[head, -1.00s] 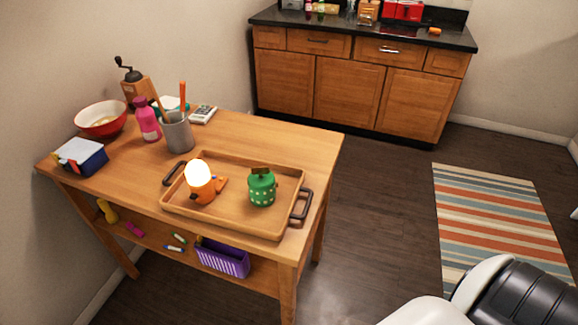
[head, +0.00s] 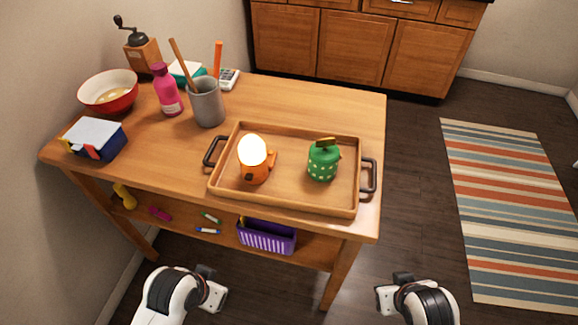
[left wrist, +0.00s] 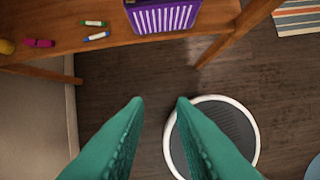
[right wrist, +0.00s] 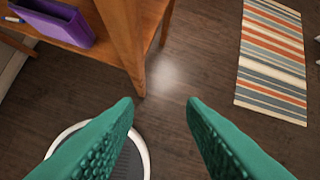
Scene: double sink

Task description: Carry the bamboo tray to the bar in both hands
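The bamboo tray (head: 300,192) lies flat on the wooden table (head: 300,98), near its front right corner. It has a dark handle at its left end (head: 214,150) and another at its right end (head: 369,177). On it stand an orange lamp with a glowing white top (head: 254,163) and a green dotted pot (head: 323,162). In the head view both arms are in front of the table, apart from the tray. My left gripper (left wrist: 161,100) is open and empty over the floor. My right gripper (right wrist: 160,102) is open and empty by the table leg. Neither wrist view shows the tray.
A grey cup with utensils (head: 207,104), a pink bottle (head: 166,90), a red bowl (head: 109,93), a blue box (head: 95,139) and a grinder (head: 139,52) stand on the table's left. A purple basket (head: 266,237) sits on the shelf below. Wooden cabinets (head: 355,45) stand behind.

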